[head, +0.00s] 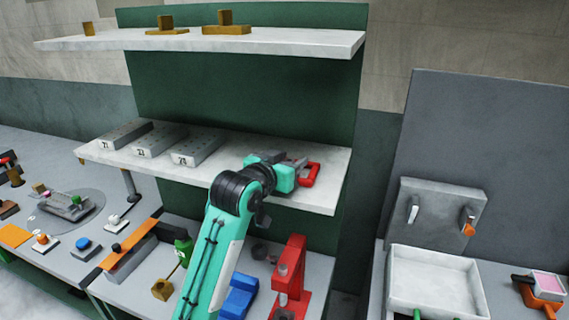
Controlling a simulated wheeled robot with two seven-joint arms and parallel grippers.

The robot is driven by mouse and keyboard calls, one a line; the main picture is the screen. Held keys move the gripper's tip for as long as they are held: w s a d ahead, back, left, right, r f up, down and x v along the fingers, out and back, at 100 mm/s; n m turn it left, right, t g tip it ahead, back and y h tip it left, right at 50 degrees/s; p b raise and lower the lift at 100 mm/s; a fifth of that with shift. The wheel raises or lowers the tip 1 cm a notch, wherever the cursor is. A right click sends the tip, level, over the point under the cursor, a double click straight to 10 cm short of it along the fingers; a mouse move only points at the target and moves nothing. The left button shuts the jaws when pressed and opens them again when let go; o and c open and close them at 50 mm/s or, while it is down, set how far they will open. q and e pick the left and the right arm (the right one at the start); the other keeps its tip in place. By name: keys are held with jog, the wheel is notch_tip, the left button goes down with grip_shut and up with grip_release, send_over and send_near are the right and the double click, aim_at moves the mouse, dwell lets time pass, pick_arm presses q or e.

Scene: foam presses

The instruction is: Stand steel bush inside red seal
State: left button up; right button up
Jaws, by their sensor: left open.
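My left arm reaches up to the middle shelf (232,145). My left gripper (299,165) is over the right part of this shelf, with its jaws open. A red squared loop (312,175), which looks like the red seal, is at the right side of the gripper, close to its fingers. I cannot tell whether they touch. I cannot clearly pick out the steel bush; the gripper and wrist hide part of the shelf. My right gripper is not in view.
Several grey numbered blocks (197,148) stand on the left of the middle shelf. The upper shelf (290,38) hangs above with brass pieces. Below are a red press (291,275) and a blue block (239,296). A white tray (435,280) is at the right.

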pick_arm(q)
jog(key=shift+s+a, duration=0.15)
jog(key=shift+s, duration=0.05)
jog(key=b+v, duration=0.3)
jog(key=v, duration=0.8)
jog(key=shift+s, duration=0.3)
jog(key=shift+a+r, duration=0.1)
jog(key=shift+a, duration=0.05)
